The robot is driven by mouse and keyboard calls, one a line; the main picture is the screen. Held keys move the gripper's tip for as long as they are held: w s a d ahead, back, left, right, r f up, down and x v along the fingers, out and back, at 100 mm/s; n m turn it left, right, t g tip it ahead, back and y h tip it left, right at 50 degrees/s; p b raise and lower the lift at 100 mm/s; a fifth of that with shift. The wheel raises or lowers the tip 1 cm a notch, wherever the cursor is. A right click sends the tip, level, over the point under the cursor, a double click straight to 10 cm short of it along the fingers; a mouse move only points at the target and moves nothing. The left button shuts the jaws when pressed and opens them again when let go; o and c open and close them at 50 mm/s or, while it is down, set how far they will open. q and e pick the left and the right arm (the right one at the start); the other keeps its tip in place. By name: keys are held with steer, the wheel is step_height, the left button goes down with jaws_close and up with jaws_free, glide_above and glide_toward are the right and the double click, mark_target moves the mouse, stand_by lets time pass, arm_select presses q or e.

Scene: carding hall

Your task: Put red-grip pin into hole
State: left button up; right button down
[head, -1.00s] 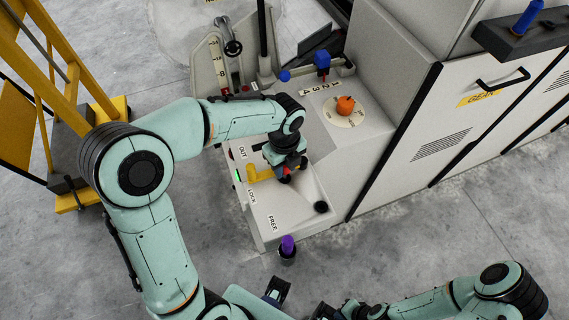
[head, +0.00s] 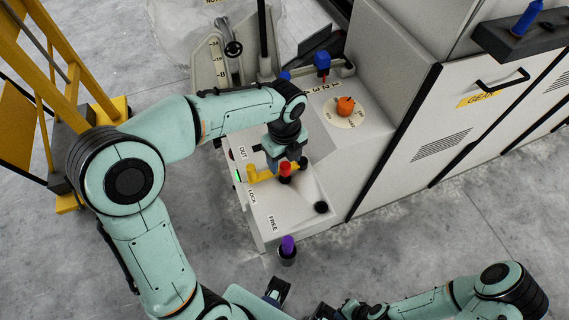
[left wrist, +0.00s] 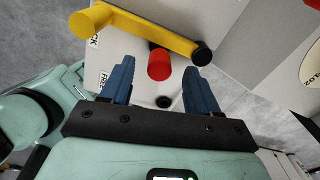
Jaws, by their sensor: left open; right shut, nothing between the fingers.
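The red-grip pin (head: 285,169) stands at the yellow lever on the light panel, its red grip pointing up. In the left wrist view the red grip (left wrist: 159,65) shows between and just beyond the fingertips. Its lower part and any hole under it are hidden. The yellow lever (head: 262,174) lies across the panel beside the LOCK label. My left gripper (left wrist: 158,78) is open, with its two blue fingers apart on either side of the pin's line and not closed on it. My right gripper (head: 328,311) is low at the picture's bottom edge, shut and empty.
A purple-topped pin (head: 288,245) stands in a dark cup in front of the panel. An orange knob (head: 345,105) sits on a round dial behind. A yellow frame (head: 75,110) stands at left.

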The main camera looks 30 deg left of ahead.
arm_select(q)
step_height(320, 180, up, 9)
steer(key=p, duration=0.1)
stand_by(0.7)
